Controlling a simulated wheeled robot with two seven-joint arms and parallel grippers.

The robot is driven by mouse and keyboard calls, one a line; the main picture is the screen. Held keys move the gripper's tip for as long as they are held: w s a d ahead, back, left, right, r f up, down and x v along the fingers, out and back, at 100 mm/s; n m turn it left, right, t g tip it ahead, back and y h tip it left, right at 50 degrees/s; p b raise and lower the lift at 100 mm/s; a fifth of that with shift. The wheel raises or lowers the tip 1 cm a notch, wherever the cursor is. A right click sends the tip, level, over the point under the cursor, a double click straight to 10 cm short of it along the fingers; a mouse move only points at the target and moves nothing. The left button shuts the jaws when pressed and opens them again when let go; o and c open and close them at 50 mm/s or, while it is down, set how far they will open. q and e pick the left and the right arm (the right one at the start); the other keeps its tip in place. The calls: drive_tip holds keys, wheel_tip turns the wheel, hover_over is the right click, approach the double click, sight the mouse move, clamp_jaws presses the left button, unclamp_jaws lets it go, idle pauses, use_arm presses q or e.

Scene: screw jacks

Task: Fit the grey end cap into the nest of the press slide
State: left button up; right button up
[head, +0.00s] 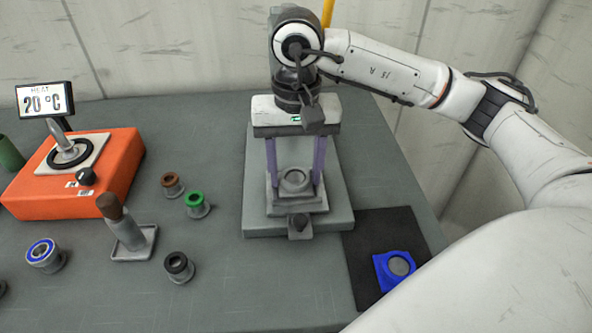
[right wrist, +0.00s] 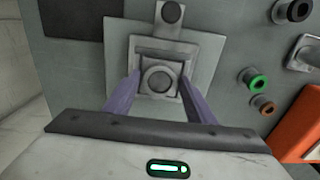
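The press slide (head: 299,207) is a grey stepped block on a wide grey base plate, with a small knobbed part at its front. It also shows in the right wrist view (right wrist: 120,58). A round grey form with a raised ring (right wrist: 158,80) sits in its nest; I cannot tell whether this is the grey end cap or the bare nest. My right gripper (head: 295,184) points down over the slide. My left gripper is out of view.
A blue holder with a grey disc (head: 382,270) lies on a black mat (head: 360,240) at right. At left are an orange heater (head: 40,203), a brush-like tool on a small tray (head: 130,240), and several flanged bushings.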

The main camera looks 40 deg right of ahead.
sight(295, 179)
drive_tip(key=o, duration=0.4)
drive_tip(key=shift+s+a+f, duration=0.15)
drive_tip(key=shift+a+f, duration=0.05)
drive_tip(key=shift+f, duration=0.45)
drive_tip(key=shift+d, duration=0.1)
drive_tip(key=shift+r, duration=0.1)
drive_tip(key=shift+r+p, duration=0.25)
drive_tip(key=shift+p, duration=0.1)
drive_tip(key=shift+d+r+p, duration=0.1)
drive_tip(key=shift+r+p, duration=0.35)
drive_tip(key=shift+p, duration=0.15)
wheel_tip(295, 179, up, 7)
drive_tip(key=shift+r+b, duration=0.2)
drive_tip(key=shift+b, duration=0.15)
